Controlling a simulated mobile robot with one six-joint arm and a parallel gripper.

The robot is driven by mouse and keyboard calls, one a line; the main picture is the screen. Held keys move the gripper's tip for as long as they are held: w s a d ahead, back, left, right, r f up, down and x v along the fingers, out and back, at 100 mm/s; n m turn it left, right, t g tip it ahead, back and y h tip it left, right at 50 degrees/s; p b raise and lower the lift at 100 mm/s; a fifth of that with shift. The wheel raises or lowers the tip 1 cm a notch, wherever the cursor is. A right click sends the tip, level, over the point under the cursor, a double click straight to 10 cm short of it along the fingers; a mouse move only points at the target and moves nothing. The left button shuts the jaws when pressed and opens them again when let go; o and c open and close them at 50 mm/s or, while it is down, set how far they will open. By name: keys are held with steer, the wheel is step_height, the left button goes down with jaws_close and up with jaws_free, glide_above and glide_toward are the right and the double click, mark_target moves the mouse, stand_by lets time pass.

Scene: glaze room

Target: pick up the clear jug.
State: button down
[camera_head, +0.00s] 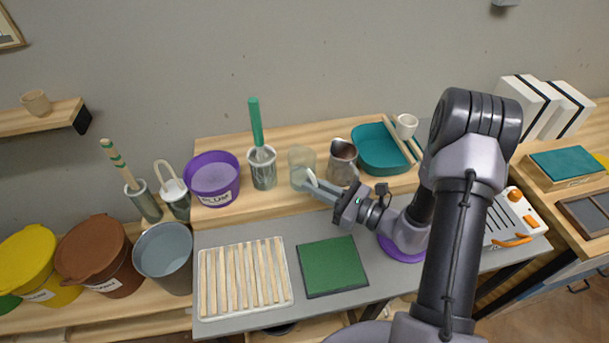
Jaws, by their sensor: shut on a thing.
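The clear jug (300,158) is a small see-through vessel on the raised wooden shelf at the back of the bench, between a grey metal container and a metal pitcher. My gripper (311,180) reaches in from the right and is shut on the jug at its lower right side. The jug looks upright. I cannot tell whether its base touches the shelf. The metal pitcher (342,163) stands close on the right, just behind my gripper.
A grey metal container (262,170) with a green-handled tool stands left of the jug, beside a purple bucket (214,188). A teal basin (378,152) is at right. A green mat (332,268) and a slatted rack (244,280) lie in front on the grey top.

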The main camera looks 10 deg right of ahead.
mark_target(315, 181)
stand_by(0.4)
steer(key=shift+r+p, duration=0.9)
steer(key=shift+r, duration=0.7)
steer(key=s+a+r+p+v, duration=0.2)
steer(key=p+v, duration=0.1)
steer(key=v, duration=1.2)
steer(key=shift+s+p, duration=0.3)
steer(key=shift+s, duration=0.15)
steer(key=shift+d, duration=0.1)
